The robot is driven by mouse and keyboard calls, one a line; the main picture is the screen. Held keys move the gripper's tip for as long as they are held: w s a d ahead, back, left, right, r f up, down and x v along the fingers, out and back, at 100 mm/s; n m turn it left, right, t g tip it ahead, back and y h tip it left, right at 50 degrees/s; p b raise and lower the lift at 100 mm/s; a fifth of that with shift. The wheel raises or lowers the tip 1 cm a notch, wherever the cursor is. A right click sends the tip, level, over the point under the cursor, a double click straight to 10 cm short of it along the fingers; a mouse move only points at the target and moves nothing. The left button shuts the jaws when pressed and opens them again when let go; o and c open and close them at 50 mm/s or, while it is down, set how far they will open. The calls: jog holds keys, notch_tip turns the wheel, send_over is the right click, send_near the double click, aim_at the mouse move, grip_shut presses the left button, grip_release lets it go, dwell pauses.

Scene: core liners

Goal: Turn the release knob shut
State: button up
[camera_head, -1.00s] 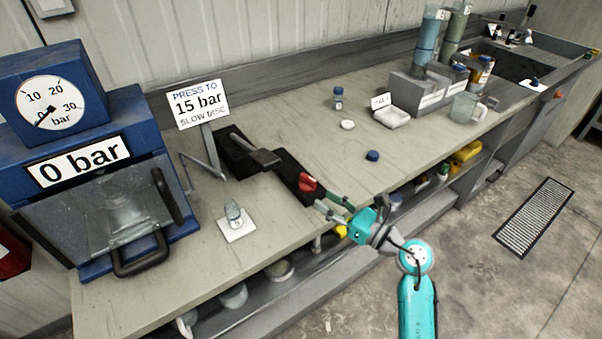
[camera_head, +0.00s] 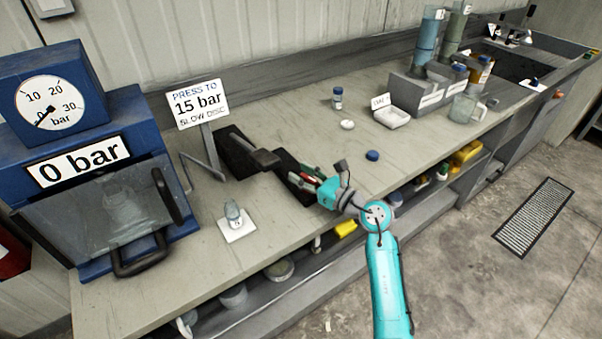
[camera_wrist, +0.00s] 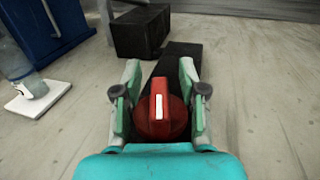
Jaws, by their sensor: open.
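The release knob (camera_wrist: 158,112) is red with a white mark along its raised grip, and the mark runs lengthwise in the wrist view. It sits on the black pump base (camera_wrist: 178,62) on the bench. In the wrist view my gripper (camera_wrist: 160,85) is open, with one finger on each side of the knob and a gap on both sides. In the head view my gripper (camera_head: 312,175) reaches over the front of the base and mostly hides the knob. The blue press (camera_head: 130,105) at the left has a dial and a "0 bar" display.
A sign (camera_head: 197,103) reads "PRESS TO 15 bar". A small bottle (camera_head: 233,214) stands on a white pad left of the base. A blue cap (camera_head: 372,155) lies to the right of my gripper. The bench front between pad and base is clear.

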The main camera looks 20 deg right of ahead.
jog(key=shift+w+a, duration=0.25)
jog(key=shift+w, duration=0.05)
grip_shut()
jog(key=shift+m+t+h, duration=0.5)
jog(key=shift+m+h, duration=0.1)
jog(key=shift+h, duration=0.2)
jog(key=shift+w+d+m+t+h, duration=0.1)
jog(key=shift+d+m+t+h, duration=0.15)
jog(key=shift+m+h, duration=0.4)
jog(key=shift+d+m+t+h, duration=0.1)
jog(key=shift+m+t+h, duration=0.25)
jog(key=shift+h, duration=0.5)
